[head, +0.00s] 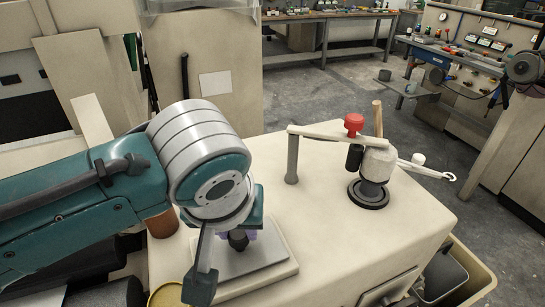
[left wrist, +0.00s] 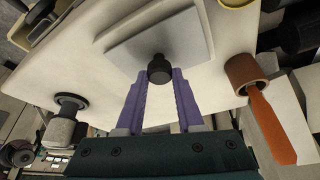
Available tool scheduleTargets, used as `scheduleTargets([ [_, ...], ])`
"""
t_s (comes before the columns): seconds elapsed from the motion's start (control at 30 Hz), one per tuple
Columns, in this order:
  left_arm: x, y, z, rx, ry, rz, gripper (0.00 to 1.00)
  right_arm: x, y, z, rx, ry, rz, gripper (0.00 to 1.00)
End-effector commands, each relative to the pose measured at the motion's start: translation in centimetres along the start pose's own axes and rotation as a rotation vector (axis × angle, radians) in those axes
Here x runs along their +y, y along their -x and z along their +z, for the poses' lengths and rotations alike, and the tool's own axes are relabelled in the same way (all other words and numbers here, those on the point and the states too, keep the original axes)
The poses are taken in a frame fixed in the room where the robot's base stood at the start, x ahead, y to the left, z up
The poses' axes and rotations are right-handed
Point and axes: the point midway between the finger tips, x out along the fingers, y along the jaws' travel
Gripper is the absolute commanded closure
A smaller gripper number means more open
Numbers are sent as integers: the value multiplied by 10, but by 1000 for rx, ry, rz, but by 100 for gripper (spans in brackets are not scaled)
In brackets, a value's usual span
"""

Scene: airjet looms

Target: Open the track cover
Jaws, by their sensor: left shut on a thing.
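The track cover is a flat grey square plate (head: 262,252) with a dark knob (head: 238,241), on top of the cream machine cabinet. It also shows in the left wrist view (left wrist: 190,32), where the knob (left wrist: 159,70) stands between the purple fingers. My left gripper (head: 243,235) reaches down over the plate and is shut on the knob. My wrist hides part of the plate and most of the fingers in the head view. I cannot tell whether the plate is lifted off its seat. My right gripper is not in view.
On the same cabinet top stand a post with a cream arm (head: 330,133), a red knob (head: 354,122) and a round black-based unit (head: 369,193). A brown cup (head: 161,223) and a yellow ring (head: 167,295) sit left of the plate. The top's right front is clear.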

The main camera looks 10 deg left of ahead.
Motion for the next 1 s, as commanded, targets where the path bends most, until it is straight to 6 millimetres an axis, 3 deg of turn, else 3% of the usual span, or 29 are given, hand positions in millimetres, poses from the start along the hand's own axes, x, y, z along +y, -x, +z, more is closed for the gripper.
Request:
scheduleTargets([
  [0.73, -1, -1, -1, 0, 1, -2, 100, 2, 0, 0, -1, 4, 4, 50],
  [0.87, -8, -9, -17, 1, 4, -4, 100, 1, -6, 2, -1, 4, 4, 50],
  [1.0, -22, -25, -48, 1, 6, -4, 100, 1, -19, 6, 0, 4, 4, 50],
])
